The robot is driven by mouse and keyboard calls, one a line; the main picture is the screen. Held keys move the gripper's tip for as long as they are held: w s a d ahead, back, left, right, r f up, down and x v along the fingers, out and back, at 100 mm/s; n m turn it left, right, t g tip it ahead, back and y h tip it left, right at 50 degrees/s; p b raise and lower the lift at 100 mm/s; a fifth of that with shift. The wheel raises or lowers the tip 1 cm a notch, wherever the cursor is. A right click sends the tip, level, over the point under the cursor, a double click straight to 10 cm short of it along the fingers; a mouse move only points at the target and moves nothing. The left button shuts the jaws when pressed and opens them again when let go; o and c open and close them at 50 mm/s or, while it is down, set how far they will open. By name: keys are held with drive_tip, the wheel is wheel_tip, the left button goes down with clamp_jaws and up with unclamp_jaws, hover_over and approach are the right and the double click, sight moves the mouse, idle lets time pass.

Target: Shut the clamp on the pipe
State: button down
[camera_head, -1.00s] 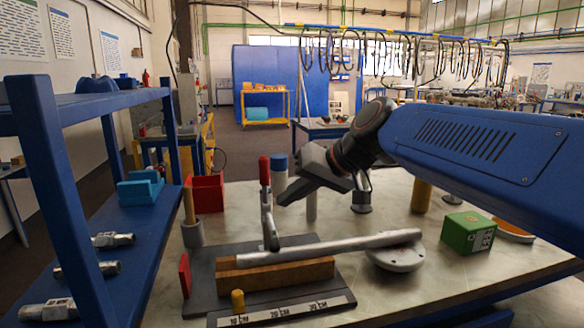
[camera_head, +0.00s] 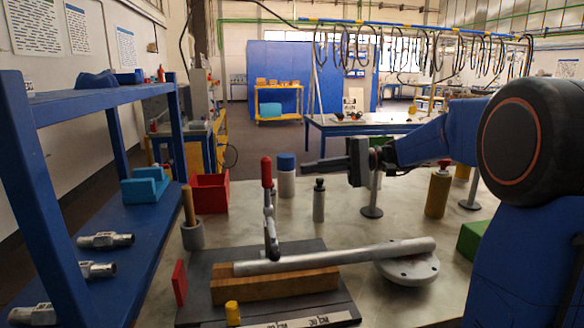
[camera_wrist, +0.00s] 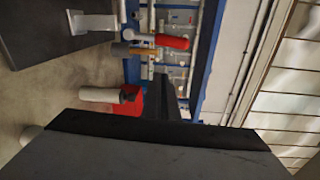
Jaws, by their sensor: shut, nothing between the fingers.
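The clamp (camera_head: 270,222) stands behind the wooden block, with its red handle (camera_head: 266,172) upright. Its lower end reaches down to the pipe (camera_head: 345,254); I cannot tell whether it presses on it. The grey pipe lies along the wooden block (camera_head: 275,286), its right part over a round metal flange (camera_head: 408,270). My gripper (camera_head: 306,168) is shut and empty, pointing left, apart from the red handle and to its right in the picture. Its dark fingers also show in the wrist view (camera_wrist: 165,100).
A grey bottle (camera_head: 319,203) and a blue-capped white bottle (camera_head: 286,182) stand behind the clamp. A red bin (camera_head: 209,194) and a grey cup with a stick (camera_head: 192,235) are left. A blue shelf (camera_head: 95,250) borders the table. A green box (camera_head: 472,240) is right.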

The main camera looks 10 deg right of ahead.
sight(267, 184)
drive_tip(key=s+a+y, duration=0.1)
drive_tip(key=s+a, duration=0.1)
drive_tip(key=a, duration=0.7)
drive_tip(key=shift+r, duration=0.45)
idle(0.4)
drive_tip(key=shift+s+r, duration=0.1)
drive_tip(key=shift+s, duration=0.85)
drive_tip(key=shift+a, duration=0.1)
